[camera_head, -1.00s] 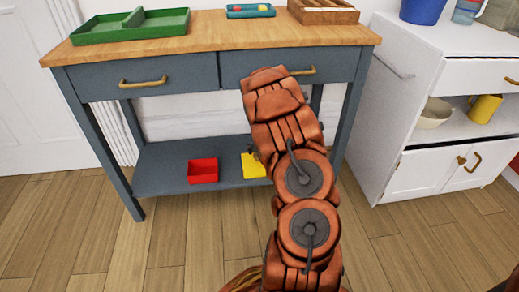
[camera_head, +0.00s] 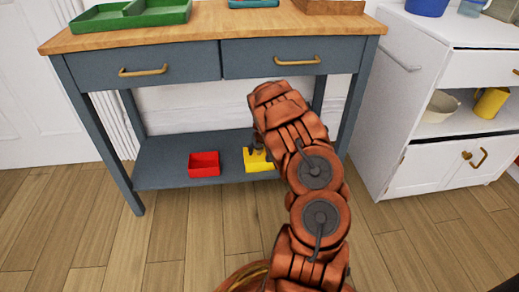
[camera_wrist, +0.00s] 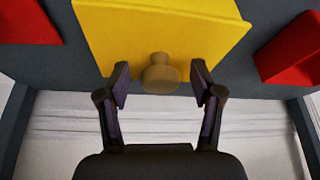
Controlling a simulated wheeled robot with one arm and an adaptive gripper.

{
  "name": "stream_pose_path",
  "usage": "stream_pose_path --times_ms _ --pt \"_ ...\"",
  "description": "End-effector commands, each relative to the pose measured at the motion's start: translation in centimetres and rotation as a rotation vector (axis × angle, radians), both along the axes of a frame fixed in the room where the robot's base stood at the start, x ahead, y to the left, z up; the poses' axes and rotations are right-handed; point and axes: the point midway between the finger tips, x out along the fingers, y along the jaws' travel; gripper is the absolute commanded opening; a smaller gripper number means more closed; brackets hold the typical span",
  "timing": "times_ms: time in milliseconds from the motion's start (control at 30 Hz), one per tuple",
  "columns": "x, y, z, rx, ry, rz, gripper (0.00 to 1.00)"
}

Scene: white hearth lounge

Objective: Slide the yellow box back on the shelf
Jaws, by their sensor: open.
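The yellow box (camera_head: 258,163) sits at the front edge of the lower shelf (camera_head: 165,160) of a blue-grey table, partly hidden by my arm. In the wrist view the yellow box (camera_wrist: 155,28) fills the top middle, with a round brownish knob (camera_wrist: 159,76) on the side facing my gripper. My gripper (camera_wrist: 160,72) is open, with one finger on each side of the knob; I cannot tell whether the fingertips touch the box. In the head view my gripper's dark fingers (camera_head: 255,149) are just at the box.
A red box (camera_head: 204,164) stands left of the yellow box on the shelf. The wrist view shows red boxes on both sides, at left (camera_wrist: 28,22) and right (camera_wrist: 290,48). Table legs frame the shelf. A white cabinet (camera_head: 385,110) stands at right. Shelf room is free at left.

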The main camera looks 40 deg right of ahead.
Motion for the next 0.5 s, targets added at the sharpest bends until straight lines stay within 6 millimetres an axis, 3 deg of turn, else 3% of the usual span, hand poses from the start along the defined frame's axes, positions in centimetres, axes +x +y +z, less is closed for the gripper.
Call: stream_pose_path --times_ms 133,500 --pt "-0.03 0.00 0.01 0.000 0.000 0.000 0.64" --pt "-0.04 0.02 0.00 0.000 0.001 0.000 0.25"
